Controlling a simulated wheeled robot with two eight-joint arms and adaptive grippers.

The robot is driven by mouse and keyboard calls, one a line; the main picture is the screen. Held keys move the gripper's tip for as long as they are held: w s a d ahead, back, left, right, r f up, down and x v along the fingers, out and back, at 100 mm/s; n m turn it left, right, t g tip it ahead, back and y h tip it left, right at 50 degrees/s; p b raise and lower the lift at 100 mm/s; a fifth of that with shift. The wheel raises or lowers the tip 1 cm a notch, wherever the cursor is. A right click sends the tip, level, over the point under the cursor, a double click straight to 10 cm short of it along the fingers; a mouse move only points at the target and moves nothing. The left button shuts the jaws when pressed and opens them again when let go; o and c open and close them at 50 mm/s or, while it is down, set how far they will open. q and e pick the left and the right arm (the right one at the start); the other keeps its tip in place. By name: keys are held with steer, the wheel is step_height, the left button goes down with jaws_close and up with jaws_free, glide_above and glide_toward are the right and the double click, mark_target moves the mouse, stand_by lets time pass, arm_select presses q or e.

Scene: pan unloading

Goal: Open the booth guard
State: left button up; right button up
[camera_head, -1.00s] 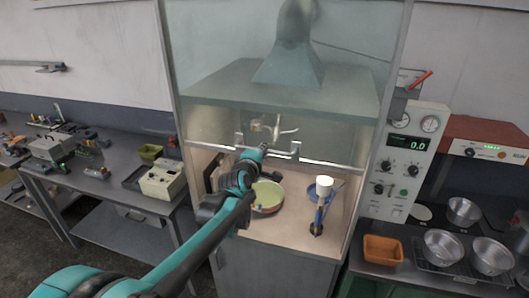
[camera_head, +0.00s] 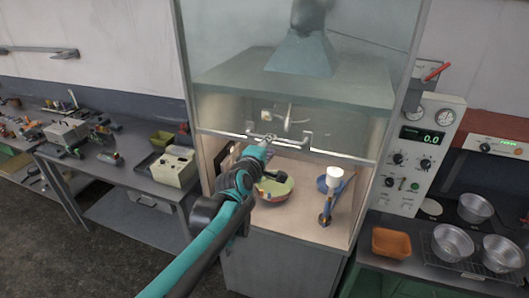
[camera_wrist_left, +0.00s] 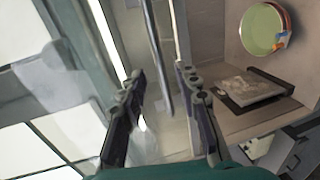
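The booth guard (camera_head: 350,125) is a clear glass panel, lowered partway across the front of the booth. Its metal handle bar (camera_head: 297,143) runs along the panel's lower edge. My left gripper (camera_head: 268,140) is up at the left half of this handle. In the left wrist view the left gripper (camera_wrist_left: 163,100) has its two fingers spread apart, with a metal bar (camera_wrist_left: 158,60) showing between them; I see no finger closed on it. My right gripper is in neither view.
Under the guard, a green pan (camera_head: 283,188) and a white-topped blue stand (camera_head: 334,179) sit on the booth floor. A side bench (camera_head: 105,180) stands left. Metal pots (camera_head: 453,242), an orange tray (camera_head: 391,242) and a control panel (camera_head: 420,155) are right.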

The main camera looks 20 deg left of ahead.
arm_select(q)
steer(key=v, duration=0.5)
steer(key=shift+s, duration=0.3)
steer(key=s+d+f+m+g+b, duration=0.1)
steer(key=s+f+m+g+b, duration=0.2)
steer(key=f, duration=1)
steer(key=s+f+m+g+b, duration=0.2)
steer(key=s+f+m+b, duration=0.6)
steer(key=s+f, duration=0.5)
steer(key=s+d+f+m+g+b, duration=0.1)
steer(key=s+f+m+g+b, duration=0.2)
steer(key=s+f+m+b, duration=0.3)
steer(key=s+f+b, duration=0.3)
steer(key=f, duration=0.4)
steer(key=shift+d+f+m+g+y+b, duration=0.3)
steer(key=shift+d+f+b, duration=0.05)
steer(key=shift+f, duration=0.05)
